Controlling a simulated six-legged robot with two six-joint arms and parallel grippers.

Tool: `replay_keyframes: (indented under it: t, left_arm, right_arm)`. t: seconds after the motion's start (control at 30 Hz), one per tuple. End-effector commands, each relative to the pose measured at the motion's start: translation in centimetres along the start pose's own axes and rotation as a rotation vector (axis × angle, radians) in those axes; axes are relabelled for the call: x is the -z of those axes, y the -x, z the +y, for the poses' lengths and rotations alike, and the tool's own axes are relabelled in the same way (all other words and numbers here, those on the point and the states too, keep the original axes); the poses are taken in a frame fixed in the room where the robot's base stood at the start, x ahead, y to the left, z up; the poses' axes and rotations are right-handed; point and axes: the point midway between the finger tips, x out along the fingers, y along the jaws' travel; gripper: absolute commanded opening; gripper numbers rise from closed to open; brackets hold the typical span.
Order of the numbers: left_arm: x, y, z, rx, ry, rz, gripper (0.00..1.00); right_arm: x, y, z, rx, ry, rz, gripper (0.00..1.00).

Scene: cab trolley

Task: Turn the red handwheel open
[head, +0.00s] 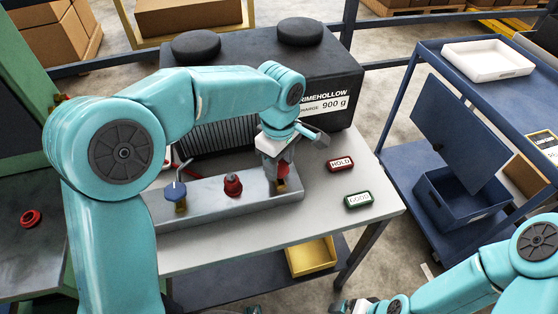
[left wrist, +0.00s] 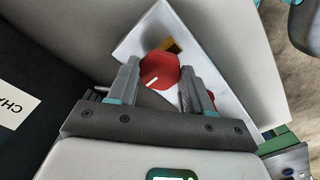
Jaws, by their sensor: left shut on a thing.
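The red handwheel (left wrist: 160,70) sits between the two fingers of my left gripper (left wrist: 157,88) in the left wrist view. It is round, with a short white mark on its face. In the head view my left gripper (head: 279,166) comes down over the right end of a grey metal block (head: 235,205) and is shut on the handwheel, which it mostly hides. A brass part shows just below. My right gripper (head: 362,306) is only partly seen at the bottom edge, away from the block; its jaws are unclear.
A blue knob (head: 176,192) and another red fitting (head: 233,184) stand on the block to the left. A black machine (head: 320,75) stands behind. A red HOLD plate (head: 341,165) and a green GOOD plate (head: 357,199) lie on the table right of the block.

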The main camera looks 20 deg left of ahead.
Motion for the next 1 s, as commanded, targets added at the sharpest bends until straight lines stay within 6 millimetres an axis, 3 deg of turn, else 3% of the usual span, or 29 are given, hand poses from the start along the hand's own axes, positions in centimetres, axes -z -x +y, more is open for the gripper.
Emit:
replay_keyframes:
  t: [0.13, 0.17, 0.23, 0.63, 0.77, 1.0]
  left_arm:
    - [0.1, 0.2, 0.1, -0.006, 0.005, 0.0, 0.19]
    - [0.1, 0.2, 0.1, -0.006, 0.005, 0.0, 0.53]
    - [0.1, 0.2, 0.1, -0.005, 0.004, 0.0, 0.75]
    - [0.0, 1.0, 0.1, -0.005, 0.002, 0.0, 0.75]
    - [0.0, 3.5, 0.1, -0.008, 0.002, -0.001, 0.75]
    - [0.0, 10.1, 0.1, -0.008, 0.002, 0.0, 0.75]
  right_arm:
    - [0.0, 0.0, 0.0, 0.0, 0.0, 0.0, 1.0]
    - [0.0, 0.0, 0.0, 0.0, 0.0, 0.0, 1.0]
    - [0.0, 0.0, 0.0, 0.0, 0.0, 0.0, 1.0]
    - [0.0, 0.1, -0.1, 0.0, 0.0, 0.0, 1.0]
    - [0.0, 0.5, -0.2, 0.0, 0.0, 0.0, 1.0]
    - [0.0, 1.5, -0.5, 0.0, 0.0, 0.0, 1.0]
